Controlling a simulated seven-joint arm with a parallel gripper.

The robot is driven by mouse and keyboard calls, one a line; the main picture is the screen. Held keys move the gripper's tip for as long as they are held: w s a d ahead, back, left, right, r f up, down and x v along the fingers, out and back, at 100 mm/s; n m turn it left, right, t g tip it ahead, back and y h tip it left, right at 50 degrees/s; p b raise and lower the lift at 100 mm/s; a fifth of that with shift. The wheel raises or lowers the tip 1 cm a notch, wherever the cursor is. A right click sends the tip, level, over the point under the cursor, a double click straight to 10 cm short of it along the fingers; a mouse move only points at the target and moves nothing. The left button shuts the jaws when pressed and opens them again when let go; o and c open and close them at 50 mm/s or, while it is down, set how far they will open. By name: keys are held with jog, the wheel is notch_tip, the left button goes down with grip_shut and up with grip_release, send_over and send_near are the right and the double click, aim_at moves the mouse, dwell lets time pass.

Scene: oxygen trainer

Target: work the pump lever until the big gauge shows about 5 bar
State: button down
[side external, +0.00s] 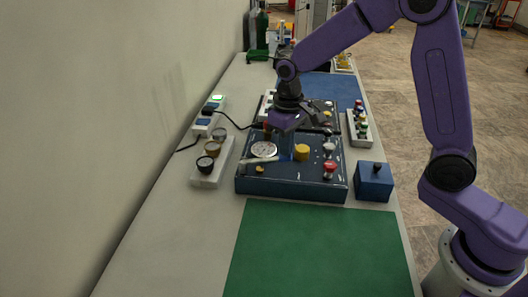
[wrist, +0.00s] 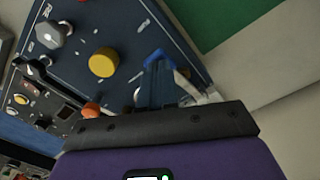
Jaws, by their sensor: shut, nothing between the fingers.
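The dark blue trainer box (side external: 300,186) stands on the bench in the side view. The big white round gauge (side external: 264,149) is on its left part; its reading is too small to tell. A pale bar that looks like the pump lever (side external: 259,160) lies just in front of the gauge. My gripper (side external: 286,153) is shut and empty, pointing down over the box between gauge and yellow knob (side external: 302,152). In the wrist view its blue fingers (wrist: 155,70) are together. A pale part (wrist: 188,86) shows beside them, partly hidden; I cannot tell whether they touch it.
Red (side external: 330,166) and grey (side external: 329,147) knobs sit on the box's right. A small blue box (side external: 374,182) stands to the right, and a grey strip with round knobs (side external: 213,165) to the left. Another panel is behind. The green mat (side external: 315,250) in front is clear.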

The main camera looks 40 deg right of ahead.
jog(key=shift+f, duration=1.9)
jog(key=shift+r, duration=1.9)
jog(key=shift+f, duration=0.1)
jog(key=shift+f, duration=1.85)
jog(key=shift+r, duration=1.95)
